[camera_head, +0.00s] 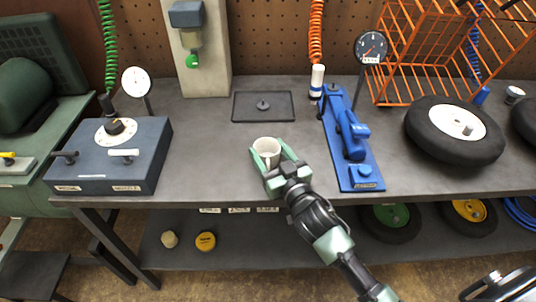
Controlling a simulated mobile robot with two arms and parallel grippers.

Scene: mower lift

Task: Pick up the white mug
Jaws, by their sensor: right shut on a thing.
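The white mug (266,150) is upright at the front middle of the grey workbench (220,165). My right gripper (270,161) reaches in from the lower right, with its green fingers on either side of the mug, shut on it. I cannot tell whether the mug's base touches the bench top. Its lower part is hidden by the fingers. My left gripper is not in view.
A blue-grey control box (112,158) stands on the left of the bench. A blue lever fixture (350,145) is close right of the mug, and a tire (454,132) lies farther right. A dark flat tray (263,106) lies behind the mug.

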